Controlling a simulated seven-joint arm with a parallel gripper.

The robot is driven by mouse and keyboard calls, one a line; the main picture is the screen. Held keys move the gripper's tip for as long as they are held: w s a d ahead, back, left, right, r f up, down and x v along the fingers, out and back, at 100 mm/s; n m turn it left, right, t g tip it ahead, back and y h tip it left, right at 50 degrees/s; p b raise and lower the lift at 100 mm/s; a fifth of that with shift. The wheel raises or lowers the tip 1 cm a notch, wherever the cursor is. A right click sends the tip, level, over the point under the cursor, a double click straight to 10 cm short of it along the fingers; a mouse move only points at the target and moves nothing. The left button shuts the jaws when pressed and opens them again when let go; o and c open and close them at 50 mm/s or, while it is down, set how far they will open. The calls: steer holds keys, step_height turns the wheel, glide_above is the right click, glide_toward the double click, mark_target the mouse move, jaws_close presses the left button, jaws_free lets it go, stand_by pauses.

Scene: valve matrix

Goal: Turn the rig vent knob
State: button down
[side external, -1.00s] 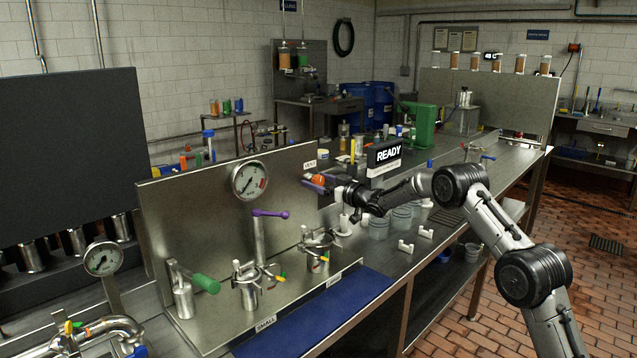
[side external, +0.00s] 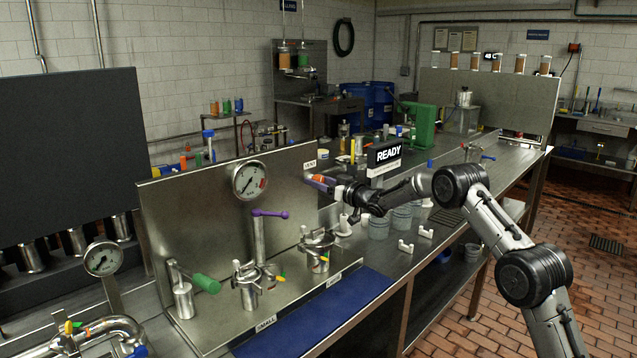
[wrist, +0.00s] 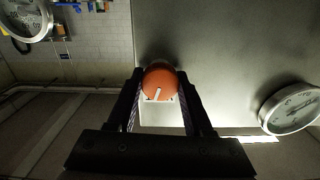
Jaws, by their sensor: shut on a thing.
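The vent knob is round and orange with a white pointer line. In the side view the knob (side external: 318,178) is on the steel back panel (side external: 205,190), just below a small white VENT label (side external: 310,164), and is partly covered by my fingers. My gripper (side external: 322,181) reaches it from the right and is shut on it; the fingers also show in the wrist view (wrist: 162,100).
A round gauge (side external: 249,181) is on the panel left of the knob. A purple-handled lever (side external: 270,213) and metal clamp fittings (side external: 317,245) stand below. A READY display (side external: 388,155) stands right of the knob, close to my wrist. The blue mat (side external: 330,310) is clear.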

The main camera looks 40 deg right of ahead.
steer(key=m, duration=0.7)
steer(key=shift+d, duration=0.1)
steer(key=m, duration=0.6)
steer(key=shift+f, duration=0.1)
steer(key=shift+m, duration=0.4)
steer(key=shift+c, duration=1.5)
jaws_free()
steer(key=shift+s, duration=0.1)
steer(key=s, duration=1.3)
steer(key=shift+s, duration=0.35)
